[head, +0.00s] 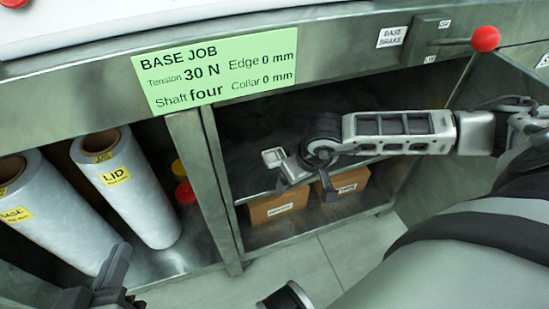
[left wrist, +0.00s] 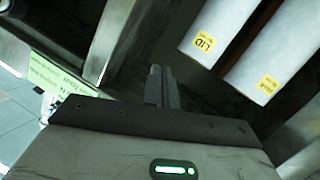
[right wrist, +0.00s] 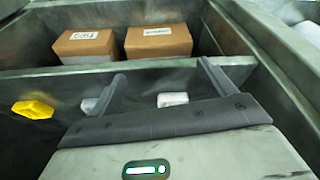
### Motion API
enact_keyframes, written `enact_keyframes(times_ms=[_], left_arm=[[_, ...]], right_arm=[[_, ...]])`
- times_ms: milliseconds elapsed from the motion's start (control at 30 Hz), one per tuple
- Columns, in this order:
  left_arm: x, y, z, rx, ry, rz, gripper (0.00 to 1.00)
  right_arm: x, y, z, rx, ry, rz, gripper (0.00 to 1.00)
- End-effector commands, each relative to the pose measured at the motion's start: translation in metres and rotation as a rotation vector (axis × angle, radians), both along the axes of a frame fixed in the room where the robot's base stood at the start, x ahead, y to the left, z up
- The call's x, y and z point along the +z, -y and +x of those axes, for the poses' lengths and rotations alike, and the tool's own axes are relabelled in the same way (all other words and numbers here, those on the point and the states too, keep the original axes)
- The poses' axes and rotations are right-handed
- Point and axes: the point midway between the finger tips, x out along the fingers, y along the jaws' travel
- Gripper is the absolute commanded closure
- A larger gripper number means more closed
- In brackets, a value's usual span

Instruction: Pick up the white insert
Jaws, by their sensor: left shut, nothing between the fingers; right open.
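A white insert (right wrist: 172,99) shows in the right wrist view as a small pale block, seen between my right fingers and nearer the right-hand one. My palm's edge is just below it in the picture. My right gripper (right wrist: 161,72) is open and empty; I cannot tell its height above the block. In the head view my right gripper (head: 304,186) reaches into the right bay of the cabinet. My left gripper (head: 119,258) is shut and empty in front of the rolls at lower left; its closed fingers also show in the left wrist view (left wrist: 161,86).
Cardboard boxes (right wrist: 157,41) stand beyond a metal rail (right wrist: 45,75). Wrapped rolls, LID (head: 135,195) and BASE (head: 60,225), fill the left bay. A post (head: 200,180) divides the bays.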

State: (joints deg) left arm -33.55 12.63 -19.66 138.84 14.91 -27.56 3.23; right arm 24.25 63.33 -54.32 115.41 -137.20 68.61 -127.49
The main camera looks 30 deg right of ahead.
Motion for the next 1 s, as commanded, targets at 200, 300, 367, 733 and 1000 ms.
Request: enact_keyframes(times_ms=[200,300,367,733,1000], left_arm=[[0.001,0.002,0.001,-0.002,0.008,-0.043,1.00],[0.002,0.003,0.001,-0.003,0.010,-0.057,1.00],[0.003,0.003,0.001,-0.003,0.010,-0.061,1.00],[0.000,0.006,0.001,-0.009,0.010,-0.123,1.00],[0.012,0.008,0.002,-0.013,0.031,-0.170,1.00]], right_arm=[[-0.002,-0.001,0.040,-0.004,0.001,0.007,0.18],[-0.001,0.000,0.050,-0.003,0.000,0.007,0.18],[-0.001,0.000,0.053,-0.003,-0.001,0.008,0.18],[-0.002,0.001,0.103,-0.004,0.001,0.011,0.18],[-0.012,0.002,0.105,-0.002,-0.002,0.010,0.18]])
